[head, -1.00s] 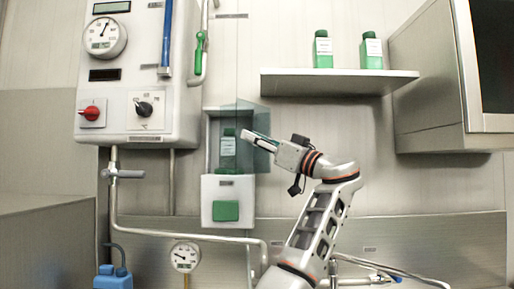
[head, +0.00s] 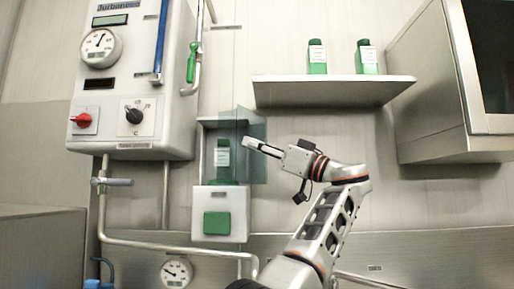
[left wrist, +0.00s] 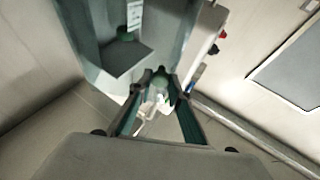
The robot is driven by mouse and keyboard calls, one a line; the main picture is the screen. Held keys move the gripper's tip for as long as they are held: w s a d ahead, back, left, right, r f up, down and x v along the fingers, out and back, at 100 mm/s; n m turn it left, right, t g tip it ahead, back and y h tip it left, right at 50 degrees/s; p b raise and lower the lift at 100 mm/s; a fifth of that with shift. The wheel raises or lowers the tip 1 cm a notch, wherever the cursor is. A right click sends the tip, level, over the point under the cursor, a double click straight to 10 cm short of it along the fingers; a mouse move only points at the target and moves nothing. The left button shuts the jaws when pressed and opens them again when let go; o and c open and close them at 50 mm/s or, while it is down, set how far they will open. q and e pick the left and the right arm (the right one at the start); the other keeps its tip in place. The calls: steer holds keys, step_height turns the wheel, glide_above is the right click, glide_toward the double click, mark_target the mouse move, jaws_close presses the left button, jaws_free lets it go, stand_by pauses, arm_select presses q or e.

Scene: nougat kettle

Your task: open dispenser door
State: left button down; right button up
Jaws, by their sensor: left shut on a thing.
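The dispenser is a white wall unit with a green pad (head: 216,223) below an open-fronted recess. A green bottle (head: 222,172) with a white label stands in the recess. The dispenser door (head: 256,168) is a see-through teal panel at the recess's right side, standing swung outward, so the bottle shows clear of it. My left gripper (head: 249,143) is at the door and shut on it. In the left wrist view the fingers (left wrist: 160,98) close around a small green and pale part; the exact grip is hard to tell. My right gripper is out of view.
A shelf (head: 333,92) with two green bottles (head: 317,57) is above right, near a wall cabinet (head: 430,90). A control box (head: 160,100) with a gauge and knobs hangs left. Pipes (head: 180,248) and a lower gauge (head: 176,272) run below.

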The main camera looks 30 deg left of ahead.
arm_select(q)
steer(key=shift+r, duration=0.1)
steer(key=c, duration=1.9)
jaws_free()
steer(key=shift+v, duration=3.7)
steer(key=shift+c, duration=0.3)
